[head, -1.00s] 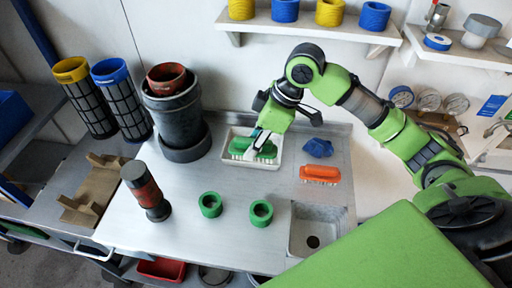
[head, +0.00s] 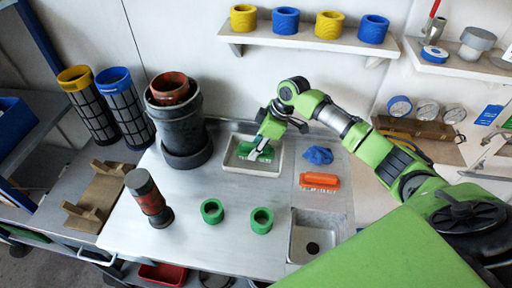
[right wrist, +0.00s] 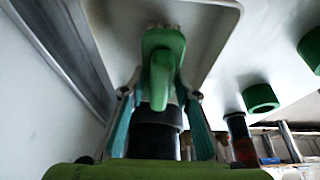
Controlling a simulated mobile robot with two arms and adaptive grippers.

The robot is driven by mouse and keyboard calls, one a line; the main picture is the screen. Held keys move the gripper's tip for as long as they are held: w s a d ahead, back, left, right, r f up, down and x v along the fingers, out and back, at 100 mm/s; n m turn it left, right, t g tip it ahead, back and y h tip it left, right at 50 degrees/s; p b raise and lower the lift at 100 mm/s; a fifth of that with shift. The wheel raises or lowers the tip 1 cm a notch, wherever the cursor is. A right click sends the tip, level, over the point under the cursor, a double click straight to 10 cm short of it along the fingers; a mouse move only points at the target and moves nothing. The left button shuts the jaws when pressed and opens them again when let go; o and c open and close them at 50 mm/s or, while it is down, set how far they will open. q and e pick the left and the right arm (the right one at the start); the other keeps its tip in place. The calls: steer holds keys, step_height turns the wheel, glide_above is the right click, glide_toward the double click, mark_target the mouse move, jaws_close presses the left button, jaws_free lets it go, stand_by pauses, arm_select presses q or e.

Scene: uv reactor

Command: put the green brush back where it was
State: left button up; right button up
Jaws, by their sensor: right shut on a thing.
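The green brush (head: 247,152) is at the white tray (head: 231,165) on the back of the workbench. My right gripper (head: 262,152) is shut on the brush from above. In the right wrist view the brush (right wrist: 163,62) sits between the two fingers of the gripper (right wrist: 160,112), with its pale bristles over the tray floor (right wrist: 212,35). I cannot tell whether the bristles touch the tray. My left gripper is not in view.
Two green rings (head: 212,211) and a dark red-banded cylinder (head: 149,199) stand in front. A grey vessel (head: 185,135) stands left of the tray.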

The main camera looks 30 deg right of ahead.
steer(key=shift+f, duration=0.4)
steer(key=shift+f, duration=0.15)
steer(key=o, duration=1.2)
steer(key=shift+c, duration=0.2)
steer(key=b+v, duration=0.1)
steer(key=v, duration=0.6)
steer(key=shift+d+r, duration=0.1)
steer(key=shift+r, duration=0.3)
steer(key=shift+f, duration=0.1)
